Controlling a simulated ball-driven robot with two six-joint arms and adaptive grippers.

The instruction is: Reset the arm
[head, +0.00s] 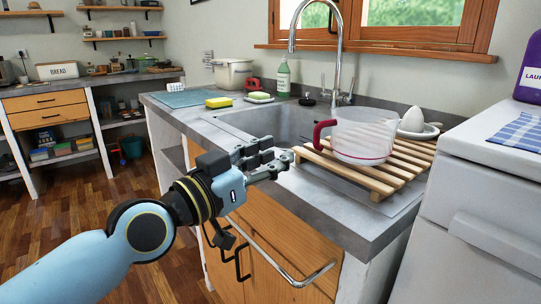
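My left gripper (278,156) reaches in from the left over the front edge of the sink counter. Its dark fingers look spread, with nothing seen between them. A clear glass jug (364,137) with a red handle and red band stands on the wooden slatted rack (403,163) to the right of the sink. The jug's handle is just right of the fingertips, and they appear apart. My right gripper is not in view.
The sink (270,122) with its tall tap (340,60) lies behind the gripper. A metal rail (280,262) runs along the cabinet front below. A white egg-shaped item (413,119) sits behind the rack. A white appliance (470,165) stands at right. Floor at left is clear.

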